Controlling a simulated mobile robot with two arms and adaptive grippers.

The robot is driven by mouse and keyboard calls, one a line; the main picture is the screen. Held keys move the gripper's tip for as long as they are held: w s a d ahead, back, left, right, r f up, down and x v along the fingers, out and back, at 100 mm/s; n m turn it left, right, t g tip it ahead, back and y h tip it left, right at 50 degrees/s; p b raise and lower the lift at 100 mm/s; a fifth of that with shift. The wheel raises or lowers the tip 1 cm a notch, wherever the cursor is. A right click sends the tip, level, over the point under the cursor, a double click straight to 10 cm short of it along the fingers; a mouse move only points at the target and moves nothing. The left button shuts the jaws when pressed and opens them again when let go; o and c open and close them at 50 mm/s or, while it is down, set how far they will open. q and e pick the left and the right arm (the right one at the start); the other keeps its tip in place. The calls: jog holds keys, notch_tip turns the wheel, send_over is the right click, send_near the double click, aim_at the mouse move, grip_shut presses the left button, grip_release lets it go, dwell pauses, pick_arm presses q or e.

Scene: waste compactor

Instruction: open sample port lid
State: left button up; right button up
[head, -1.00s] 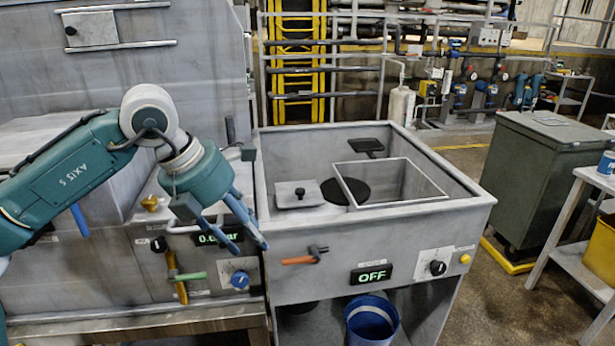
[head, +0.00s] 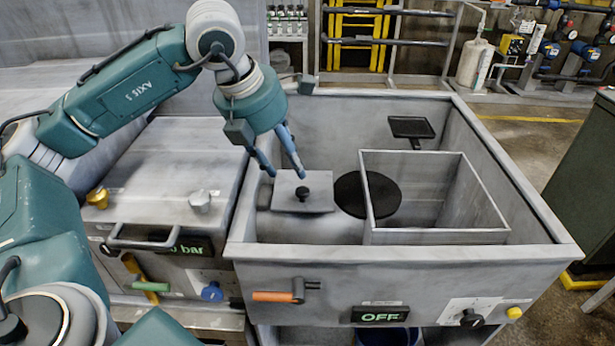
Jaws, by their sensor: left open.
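The sample port lid is most likely the small square grey plate (head: 290,205) with a black knob (head: 302,193), lying flat inside the open grey tub (head: 245,215) at its left side. My left gripper (head: 286,173) is above the plate's far edge, pointing down. Its two blue fingers are apart with nothing between them. The fingertips are close to the plate, behind and left of the knob; I cannot tell whether they touch it. My right gripper is not in view.
Right of the plate are a black disc (head: 367,194) and an upright open-topped grey box (head: 440,236). A small black pad (head: 411,128) is on the far wall. An orange handle (head: 275,296) and an OFF display (head: 381,314) are on the front.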

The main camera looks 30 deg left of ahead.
pick_arm(q)
jog(key=p, duration=0.1)
send_over(302, 190)
jog(key=s, duration=0.3)
jog(key=f, duration=0.4)
jog(key=shift+w+a+f, duration=0.25)
jog(key=shift+a+f, duration=0.05)
jog(key=x, duration=0.4)
jog(key=shift+w+f+p, duration=0.2)
jog(key=shift+w+p, duration=0.1)
jog(key=shift+p, duration=0.05)
jog(key=c, duration=0.9)
grip_shut()
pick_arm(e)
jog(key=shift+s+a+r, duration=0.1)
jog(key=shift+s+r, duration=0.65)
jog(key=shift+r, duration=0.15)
